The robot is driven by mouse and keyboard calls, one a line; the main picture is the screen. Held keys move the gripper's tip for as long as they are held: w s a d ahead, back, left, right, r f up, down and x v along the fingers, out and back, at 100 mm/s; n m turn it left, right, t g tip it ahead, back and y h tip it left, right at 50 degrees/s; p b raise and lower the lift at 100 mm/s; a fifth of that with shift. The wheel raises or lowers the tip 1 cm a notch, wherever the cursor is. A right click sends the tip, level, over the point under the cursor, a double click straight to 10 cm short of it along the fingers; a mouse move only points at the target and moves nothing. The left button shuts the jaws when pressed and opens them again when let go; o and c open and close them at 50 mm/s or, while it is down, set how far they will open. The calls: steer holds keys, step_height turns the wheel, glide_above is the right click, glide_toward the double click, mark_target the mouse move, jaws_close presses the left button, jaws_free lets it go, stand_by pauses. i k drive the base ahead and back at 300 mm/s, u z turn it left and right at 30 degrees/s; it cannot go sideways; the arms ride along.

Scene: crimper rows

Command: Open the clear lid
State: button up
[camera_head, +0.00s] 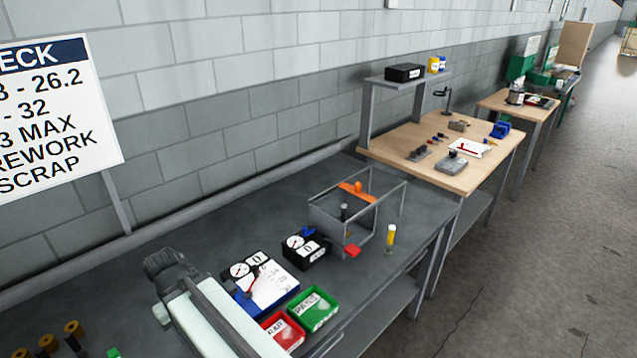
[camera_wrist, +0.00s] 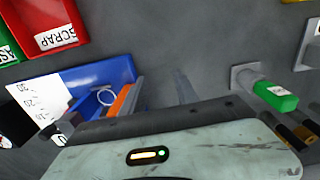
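The clear lid (camera_head: 383,187) shows in the head view as thin pale edges over a see-through box (camera_head: 325,220) on the grey bench. An orange bar with a knob (camera_head: 358,191) crosses the top of the box. The lid looks down, though its clear panels are hard to make out. The lid is not in the wrist view.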

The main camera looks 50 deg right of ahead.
mark_target(345, 187)
steer(key=u, duration=0.2)
steer(key=k, duration=1.75)
steer(key=z, duration=1.05)
steer(key=i, duration=1.05)
steer(key=u, duration=0.05)
